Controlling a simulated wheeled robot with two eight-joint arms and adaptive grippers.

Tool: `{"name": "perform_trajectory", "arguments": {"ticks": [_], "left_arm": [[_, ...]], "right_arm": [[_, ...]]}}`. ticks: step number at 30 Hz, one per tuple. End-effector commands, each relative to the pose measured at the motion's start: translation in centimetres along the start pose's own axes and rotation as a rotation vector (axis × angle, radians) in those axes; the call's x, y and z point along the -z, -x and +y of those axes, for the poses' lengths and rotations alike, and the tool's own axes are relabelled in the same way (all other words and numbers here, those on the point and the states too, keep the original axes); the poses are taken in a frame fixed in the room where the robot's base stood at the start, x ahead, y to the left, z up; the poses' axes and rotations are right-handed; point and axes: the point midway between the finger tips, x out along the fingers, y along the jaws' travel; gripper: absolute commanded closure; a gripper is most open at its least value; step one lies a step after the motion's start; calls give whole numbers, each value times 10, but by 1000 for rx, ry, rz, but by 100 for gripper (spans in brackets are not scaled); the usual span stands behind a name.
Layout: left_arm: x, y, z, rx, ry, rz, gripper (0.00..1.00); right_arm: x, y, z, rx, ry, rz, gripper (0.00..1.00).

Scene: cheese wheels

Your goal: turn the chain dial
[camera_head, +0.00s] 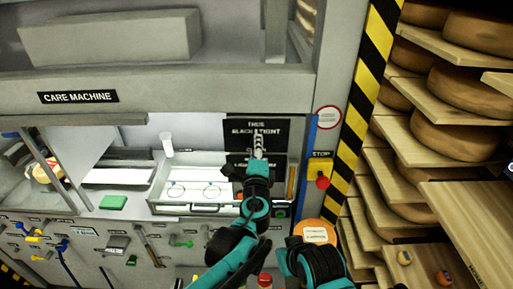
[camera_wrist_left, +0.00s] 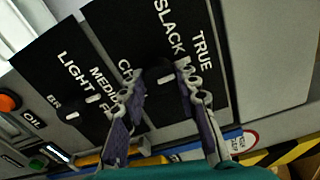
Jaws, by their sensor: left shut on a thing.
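The chain dial (camera_wrist_left: 160,80) is a black knob with a white mark on a black panel lettered SLACK, TRUE and a partly hidden CHAIN label in the left wrist view. My left gripper (camera_wrist_left: 164,88) is shut on it, one finger on each side. In the head view my left gripper (camera_head: 259,145) is up against the dial panel (camera_head: 285,130), and the dial itself is hidden behind it. Part of my other arm shows at the bottom of the head view, but I see no right gripper fingers.
A second panel (camera_wrist_left: 80,68) lettered LIGHT and MEDIUM has its own white-marked dial. A yellow stop box with a red button (camera_head: 322,182) is to the right, beside a black-and-yellow striped post (camera_head: 362,95). Shelves of cheese wheels (camera_head: 470,90) fill the right side.

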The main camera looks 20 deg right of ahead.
Motion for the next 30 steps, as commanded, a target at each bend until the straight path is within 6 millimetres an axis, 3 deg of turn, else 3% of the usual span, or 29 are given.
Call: {"name": "perform_trajectory", "arguments": {"ticks": [8,9,11,22,26,30], "left_arm": [[0,1,1,-1,3,0,98],[0,1,1,-1,3,0,59],[0,0,1,-1,2,0,49],[0,6,0,0,2,1,49],[0,25,0,0,2,2,49],[1,57,0,0,2,3,49]], "right_arm": [[0,0,0,0,0,0,100],[0,0,0,0,0,0,100],[0,0,0,0,0,0,100],[0,0,0,0,0,0,100],[0,0,0,0,0,0,100],[0,0,0,0,0,0,100]]}}
